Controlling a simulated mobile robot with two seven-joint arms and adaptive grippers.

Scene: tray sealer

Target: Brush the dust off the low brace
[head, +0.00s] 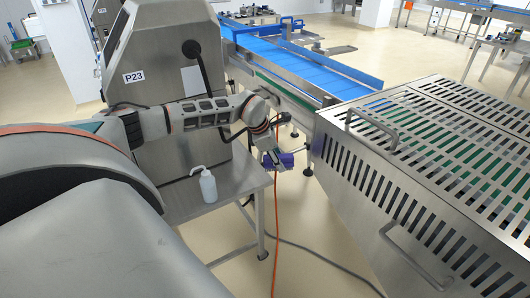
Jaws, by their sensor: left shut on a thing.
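My left gripper (270,152) hangs at the end of my left arm, beyond the right edge of a steel side table. It is shut on a purple brush (285,160), whose bristle end faces right and down. The brush is small in the head view, and its contact with anything cannot be told. I cannot single out the low brace with certainty; a steel bar (233,257) runs low between the side table's legs. No dust can be made out. My right gripper is not in view.
A slotted steel guard (365,180) with handles fills the right. A blue conveyor (310,68) runs behind. An orange cable (275,230) hangs down, and a grey cable (325,258) lies on the floor.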

